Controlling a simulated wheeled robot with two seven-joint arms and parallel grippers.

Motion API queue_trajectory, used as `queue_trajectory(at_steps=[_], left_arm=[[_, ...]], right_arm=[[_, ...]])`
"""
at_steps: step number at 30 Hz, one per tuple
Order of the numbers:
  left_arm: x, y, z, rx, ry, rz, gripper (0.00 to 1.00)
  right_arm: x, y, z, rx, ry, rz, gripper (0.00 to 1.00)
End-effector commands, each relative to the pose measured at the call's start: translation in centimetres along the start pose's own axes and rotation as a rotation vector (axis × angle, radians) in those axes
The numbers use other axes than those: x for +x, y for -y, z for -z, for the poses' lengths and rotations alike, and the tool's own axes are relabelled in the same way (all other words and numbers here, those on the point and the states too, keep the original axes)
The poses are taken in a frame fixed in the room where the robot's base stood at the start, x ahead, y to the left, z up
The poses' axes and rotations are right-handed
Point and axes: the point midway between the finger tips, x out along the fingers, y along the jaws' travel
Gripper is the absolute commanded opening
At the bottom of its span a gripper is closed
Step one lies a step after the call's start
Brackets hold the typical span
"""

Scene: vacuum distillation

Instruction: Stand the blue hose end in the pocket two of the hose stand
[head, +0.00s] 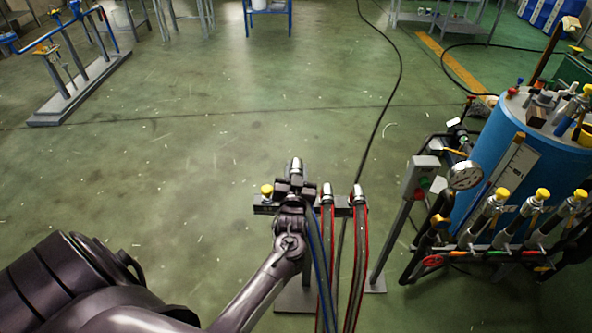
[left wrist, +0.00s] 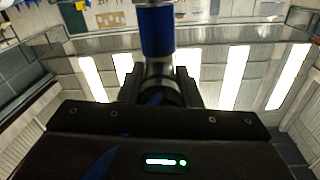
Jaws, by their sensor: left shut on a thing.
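My left gripper (head: 294,184) is shut on the blue hose end (head: 295,166), whose metal tip points up above the jaws. The blue-striped hose (head: 318,262) hangs down from it. In the left wrist view, a blue band (left wrist: 156,30) and metal fitting stand between the fingers of my left gripper (left wrist: 160,88). The hose stand (head: 342,211) is a dark bar, partly hidden by the gripper. Two red-striped hose ends (head: 327,193) and (head: 358,194) stand upright in it to the right. I cannot tell whether the blue end is seated. My right gripper is out of view.
A yellow knob (head: 266,190) is at the stand's left end. To the right are a grey switch box on a post (head: 421,178), a gauge (head: 466,176) and a blue tank (head: 500,160) with yellow-capped valves. The floor behind the stand is mostly clear.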

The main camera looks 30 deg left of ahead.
Motion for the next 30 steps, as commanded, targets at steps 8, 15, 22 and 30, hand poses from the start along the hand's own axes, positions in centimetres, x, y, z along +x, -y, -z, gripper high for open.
queue_trajectory(at_steps=[8, 15, 22, 30], left_arm=[[-0.2, -0.1, -0.6, -0.013, 0.001, 0.016, 0.0], [-0.2, -0.5, -2.7, -0.013, 0.001, 0.015, 0.0], [-0.2, -0.8, -4.8, -0.014, 0.0, 0.015, 0.0], [-0.2, -1.0, -5.6, -0.014, 0.0, 0.015, 0.0]], right_arm=[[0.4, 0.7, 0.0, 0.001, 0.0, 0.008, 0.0], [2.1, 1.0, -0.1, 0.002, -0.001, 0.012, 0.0], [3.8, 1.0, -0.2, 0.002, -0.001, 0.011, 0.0], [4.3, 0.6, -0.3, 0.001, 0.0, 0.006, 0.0]])
